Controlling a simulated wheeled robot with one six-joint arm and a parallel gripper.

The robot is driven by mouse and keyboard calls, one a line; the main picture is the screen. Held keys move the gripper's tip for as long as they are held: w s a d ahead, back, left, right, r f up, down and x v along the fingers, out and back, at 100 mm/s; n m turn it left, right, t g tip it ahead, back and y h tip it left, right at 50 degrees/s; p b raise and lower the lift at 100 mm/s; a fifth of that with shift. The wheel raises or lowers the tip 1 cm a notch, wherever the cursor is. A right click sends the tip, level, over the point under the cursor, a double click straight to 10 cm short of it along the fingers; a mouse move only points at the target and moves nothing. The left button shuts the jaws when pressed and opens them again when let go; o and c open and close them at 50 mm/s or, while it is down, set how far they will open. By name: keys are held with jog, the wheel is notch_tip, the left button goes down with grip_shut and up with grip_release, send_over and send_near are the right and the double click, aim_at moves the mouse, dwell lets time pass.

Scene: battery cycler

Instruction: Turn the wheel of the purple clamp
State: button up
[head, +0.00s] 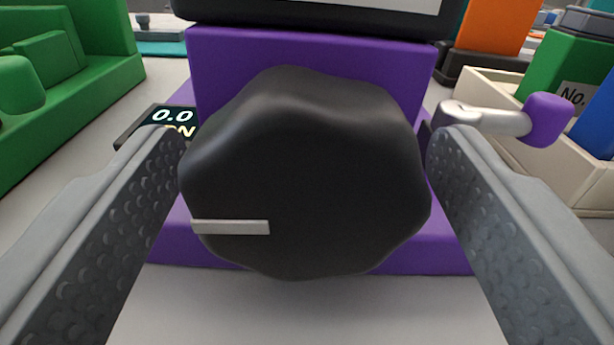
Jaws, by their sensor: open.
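The purple clamp (225,70) stands straight ahead in the head view. Its black, lobed wheel (310,160) faces me and fills the middle of the picture. A pale marker line on the wheel lies level and points left. My gripper (305,150) is open, with one grey dimpled finger on each side of the wheel. The left fingertip overlaps the wheel's left edge in the picture, and the right fingertip is close to its right edge. I cannot tell whether either finger touches it. The wheel hides much of the clamp's front.
A metal lever with a purple knob (548,118) sticks out at right. A green fixture (70,90) stands at left. A cream tray (485,88) with green and blue blocks is at right.

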jog(key=s+d, duration=0.1)
jog(key=s, duration=1.6)
jog(key=shift+s+d, duration=0.15)
jog(key=shift+d, duration=0.05)
dwell(0.8)
jog(key=w+a+r+m+t+h, duration=0.1)
jog(key=w+a+r+h, duration=0.15)
jog(key=a+r, duration=0.65)
jog(key=w+a+r+t+h, duration=0.1)
jog(key=w+a+r+h, duration=0.15)
jog(key=a+r, duration=0.6)
jog(key=s+a+g+y, duration=0.1)
jog(key=s+a+y, duration=0.1)
jog(key=s+a, duration=0.5)
jog(key=s+a+g+y, duration=0.1)
jog(key=s+a, duration=0.7)
jog(key=a, duration=0.8)
jog(key=shift+m+g+y, duration=0.3)
jog(key=shift+m+y, duration=0.1)
jog(key=shift+c, duration=0.2)
